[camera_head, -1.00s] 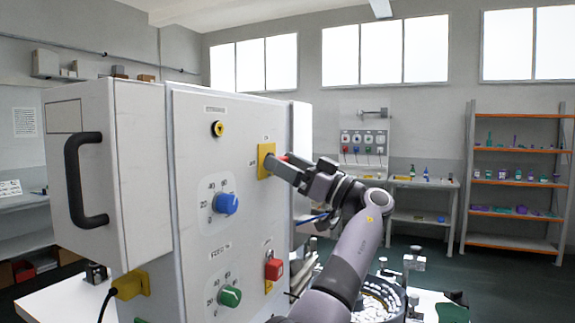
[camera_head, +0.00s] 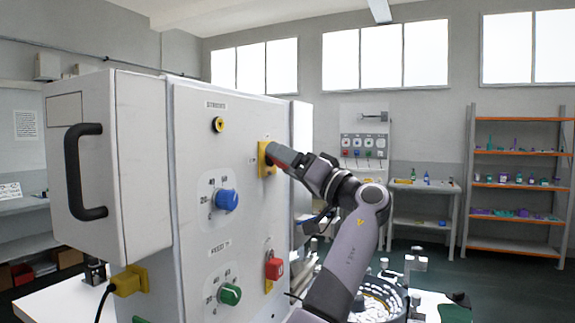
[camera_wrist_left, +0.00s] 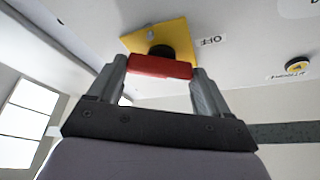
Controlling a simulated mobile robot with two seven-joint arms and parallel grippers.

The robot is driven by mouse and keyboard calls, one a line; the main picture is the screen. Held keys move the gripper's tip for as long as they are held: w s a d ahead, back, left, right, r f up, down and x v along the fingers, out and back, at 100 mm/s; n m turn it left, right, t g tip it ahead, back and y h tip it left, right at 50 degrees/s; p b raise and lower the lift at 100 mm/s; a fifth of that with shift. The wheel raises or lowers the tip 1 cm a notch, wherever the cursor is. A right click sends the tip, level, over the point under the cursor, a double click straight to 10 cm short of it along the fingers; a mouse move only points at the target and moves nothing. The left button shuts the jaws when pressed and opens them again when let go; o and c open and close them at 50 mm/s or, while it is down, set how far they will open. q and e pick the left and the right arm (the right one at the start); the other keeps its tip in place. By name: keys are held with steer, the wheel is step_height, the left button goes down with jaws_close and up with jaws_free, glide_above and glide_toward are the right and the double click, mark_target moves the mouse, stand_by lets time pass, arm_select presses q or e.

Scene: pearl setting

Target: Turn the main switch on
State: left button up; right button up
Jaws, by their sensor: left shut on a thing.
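The main switch is a red handle (camera_wrist_left: 160,67) on a dark round shaft, set on a yellow plate (camera_head: 265,168) on the cabinet front. In the left wrist view an OFF label stands beside the plate. My left gripper (camera_head: 274,156) reaches the plate from the right. In the left wrist view its two fingers (camera_wrist_left: 160,76) are shut on the opposite ends of the red handle, which lies across between them. In the head view the gripper mostly hides the handle. My right gripper is not in view.
The white cabinet (camera_head: 190,130) also carries a blue knob (camera_head: 227,200), a green knob (camera_head: 230,294), a red switch (camera_head: 273,268) below and a small yellow-and-black button (camera_head: 218,125) above. A black door handle (camera_head: 82,172) juts out left.

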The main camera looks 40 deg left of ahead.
arm_select(q)
steer(key=shift+s+r+m+t+h+p, duration=0.1)
steer(key=shift+m+t+h+p, duration=0.65)
steer(key=shift+m, duration=1.4)
steer(key=shift+r+m+t+h+p, duration=0.1)
steer(key=shift+m+t+h+p, duration=0.35)
steer(key=shift+m+p, duration=1.2)
steer(key=shift+s+r+m+t+h+p, duration=0.1)
steer(key=shift+m+t+h+p, duration=0.35)
steer(key=shift+m, duration=2.25)
steer(key=shift+h, duration=0.25)
steer(key=o, duration=1)
steer(key=shift+s+d+b, duration=0.15)
steer(key=shift+d+b, duration=0.4)
steer(key=shift+d, duration=1.3)
steer(key=shift+s+d+b, duration=0.1)
steer(key=shift+d+b, duration=0.4)
steer(key=shift+d, duration=1.3)
